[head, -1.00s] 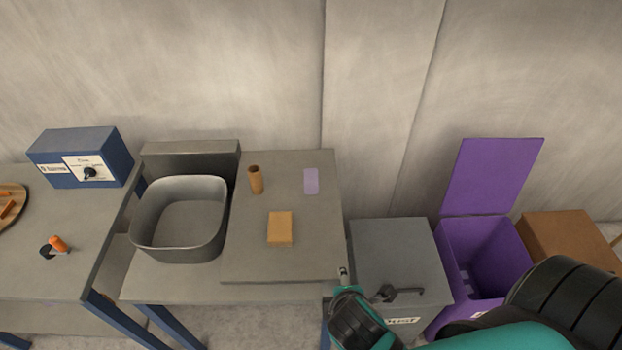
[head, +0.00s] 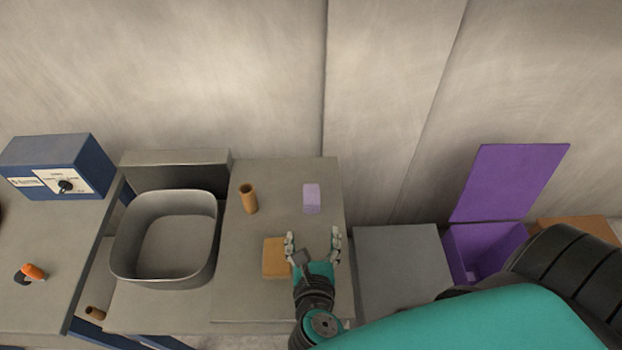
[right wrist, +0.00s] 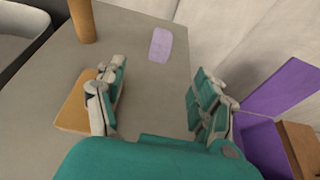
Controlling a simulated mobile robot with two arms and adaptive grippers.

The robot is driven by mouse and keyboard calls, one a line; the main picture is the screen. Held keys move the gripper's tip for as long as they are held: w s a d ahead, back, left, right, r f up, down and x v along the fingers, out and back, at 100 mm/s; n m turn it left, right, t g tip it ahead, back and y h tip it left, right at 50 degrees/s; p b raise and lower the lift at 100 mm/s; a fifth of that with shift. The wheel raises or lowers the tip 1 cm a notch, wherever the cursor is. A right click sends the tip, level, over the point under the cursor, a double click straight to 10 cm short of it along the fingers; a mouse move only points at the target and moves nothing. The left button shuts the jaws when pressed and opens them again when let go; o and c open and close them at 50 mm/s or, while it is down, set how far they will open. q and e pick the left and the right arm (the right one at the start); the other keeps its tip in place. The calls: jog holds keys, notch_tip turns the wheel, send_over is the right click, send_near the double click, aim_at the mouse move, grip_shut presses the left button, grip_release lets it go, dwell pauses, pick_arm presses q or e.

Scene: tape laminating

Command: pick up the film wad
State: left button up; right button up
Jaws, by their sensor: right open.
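The film wad, seemingly the pale purple piece (head: 311,198), lies on the right part of the grey worktop (head: 240,275), near its back edge. It also shows in the right wrist view (right wrist: 160,45), ahead of my fingers. My right gripper (head: 313,233) is open and empty over the worktop, on the near side of the wad and apart from it. Its fingers (right wrist: 160,68) point toward the wad, one on either side of its line. My left gripper is not in view.
A tan block (head: 273,258) lies just left of my right gripper, partly behind its finger. A brown tube (head: 248,198) stands at the worktop's back left. A metal basin (head: 119,255) is farther left. A grey box (head: 397,245) and an open purple bin (head: 465,262) stand right.

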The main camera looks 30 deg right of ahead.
aim_at(311, 202)
jog(key=shift+w+d+f, duration=0.1)
jog(key=shift+w+d, duration=0.3)
jog(key=shift+w, duration=0.45)
jog(key=x, duration=0.6)
jog(key=shift+w+d+f+p, duration=0.1)
jog(key=shift+w+p, duration=0.2)
jog(key=shift+p, duration=0.1)
jog(key=x, duration=0.2)
jog(key=shift+w+d+f, duration=0.15)
jog(key=shift+w+f, duration=0.05)
jog(key=shift+w, duration=0.1)
jog(key=shift+w+d+f, duration=0.15)
jog(key=shift+w+d, duration=0.1)
jog(key=shift+w, duration=0.15)
jog(key=shift+w+d, duration=0.15)
jog(key=shift+w, duration=0.1)
jog(key=p+x, duration=0.1)
jog(key=x, duration=0.2)
jog(key=shift+w+d, duration=0.25)
jog(key=shift+w, duration=0.05)
jog(key=shift+w+d+f, duration=0.15)
jog(key=shift+w+f, duration=0.05)
jog(key=shift+w, duration=0.1)
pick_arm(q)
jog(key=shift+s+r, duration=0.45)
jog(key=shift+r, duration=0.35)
pick_arm(e)
jog(key=c, duration=0.9)
